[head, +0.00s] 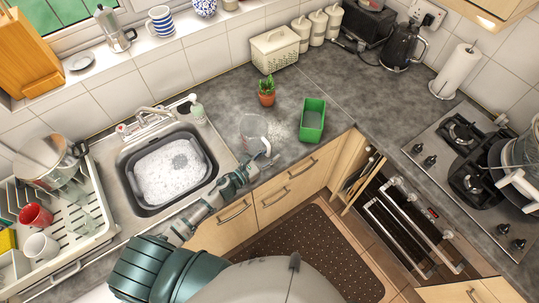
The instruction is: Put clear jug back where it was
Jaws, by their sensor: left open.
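The clear jug (252,127) stands on the grey worktop to the right of the sink, in front of the small potted cactus. It is see-through, so its outline is faint, and a pale speckled patch shows on the worktop beside it. My left gripper (264,158) is open at the worktop's front edge, just in front of the jug. It looks empty; I cannot tell whether a fingertip touches the jug. My right gripper is not in view.
The sink holds a basin of suds (172,172). A potted cactus (267,92) and a green container (312,119) stand near the jug. A loaded dish rack (95,232) is at the left, a hob (440,150) at the right. Worktop right of the green container is clear.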

